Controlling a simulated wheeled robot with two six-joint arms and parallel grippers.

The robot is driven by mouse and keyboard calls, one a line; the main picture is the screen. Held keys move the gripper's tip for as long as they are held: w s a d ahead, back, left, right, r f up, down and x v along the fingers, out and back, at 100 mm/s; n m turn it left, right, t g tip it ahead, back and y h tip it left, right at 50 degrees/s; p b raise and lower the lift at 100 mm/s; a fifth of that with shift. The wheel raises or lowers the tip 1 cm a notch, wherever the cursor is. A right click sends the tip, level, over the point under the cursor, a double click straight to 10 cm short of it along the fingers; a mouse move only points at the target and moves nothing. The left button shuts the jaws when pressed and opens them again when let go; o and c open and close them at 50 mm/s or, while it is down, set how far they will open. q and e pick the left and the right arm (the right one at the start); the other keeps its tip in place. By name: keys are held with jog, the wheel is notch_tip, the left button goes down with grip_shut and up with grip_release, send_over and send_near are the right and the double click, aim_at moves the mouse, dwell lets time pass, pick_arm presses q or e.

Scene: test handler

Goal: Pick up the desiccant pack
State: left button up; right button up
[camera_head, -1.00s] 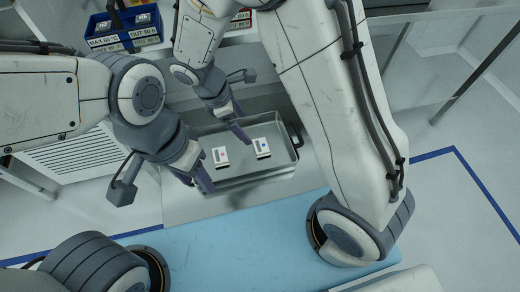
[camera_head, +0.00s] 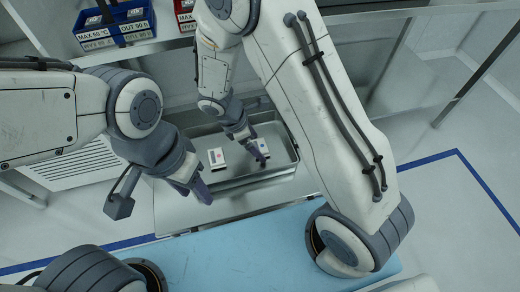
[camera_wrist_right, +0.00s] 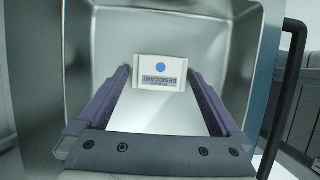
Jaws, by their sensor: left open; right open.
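The desiccant pack (camera_head: 264,146) is a small white pack in a metal tray (camera_head: 240,181). In the right wrist view, the desiccant pack (camera_wrist_right: 160,72) shows a blue dot and upside-down "DESICCANT" lettering. My right gripper (camera_head: 259,156) is over it, open, and partly hides it in the head view. In the wrist view the fingertips appear on either side of the pack; I cannot tell whether they touch it. My left gripper (camera_head: 198,190) is open and empty near the tray's left front corner.
A second white pack (camera_head: 217,158) with a red mark lies left of the desiccant pack in the tray. A blue bin (camera_head: 118,24) and a red bin (camera_head: 186,14) stand on a shelf behind. A light blue surface (camera_head: 235,245) in front is clear.

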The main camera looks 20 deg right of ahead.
jog(key=shift+f, duration=0.1)
jog(key=c, duration=1.1)
